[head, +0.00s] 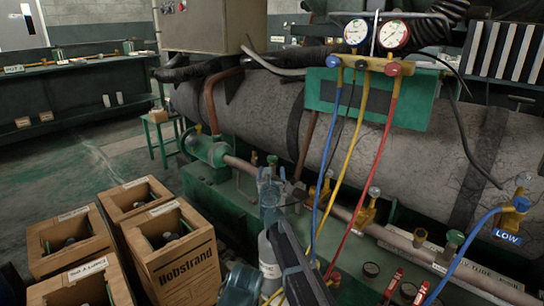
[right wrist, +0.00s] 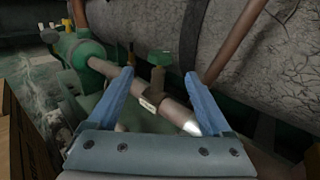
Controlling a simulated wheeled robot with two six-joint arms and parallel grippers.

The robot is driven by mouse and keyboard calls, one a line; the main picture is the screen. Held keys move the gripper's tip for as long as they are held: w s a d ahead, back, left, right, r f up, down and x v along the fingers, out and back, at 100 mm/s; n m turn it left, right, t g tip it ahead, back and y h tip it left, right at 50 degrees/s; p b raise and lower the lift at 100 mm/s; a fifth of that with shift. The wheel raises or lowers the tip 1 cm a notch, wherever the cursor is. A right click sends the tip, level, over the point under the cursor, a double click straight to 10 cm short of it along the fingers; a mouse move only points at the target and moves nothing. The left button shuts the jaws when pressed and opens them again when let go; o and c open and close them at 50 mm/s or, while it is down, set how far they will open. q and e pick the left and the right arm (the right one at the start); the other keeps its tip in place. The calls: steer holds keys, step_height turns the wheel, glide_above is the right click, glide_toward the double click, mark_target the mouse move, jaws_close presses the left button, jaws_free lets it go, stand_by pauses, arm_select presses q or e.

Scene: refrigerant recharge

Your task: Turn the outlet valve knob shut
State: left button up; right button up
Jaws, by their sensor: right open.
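A green valve knob (right wrist: 160,58) sits on a brown valve body (right wrist: 157,83) on the grey pipe (right wrist: 178,113). In the head view this knob (head: 271,160) shows small, just above my right gripper (head: 270,180). My right gripper is open, with its two blue fingers apart. In the right wrist view the knob appears between the fingertips; I cannot tell how far beyond them it is. No contact shows. A small pale tag (right wrist: 148,104) hangs at the valve; its writing is unreadable.
A large grey tank (head: 250,110) runs behind the pipe. A gauge manifold (head: 375,63) has blue, yellow and red hoses hanging right of my gripper. Another green knob (head: 454,238) is farther right.

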mark_target(272, 156)
steer(key=w, duration=0.9)
steer(key=w+d, duration=0.1)
steer(key=w, duration=0.4)
jaws_close()
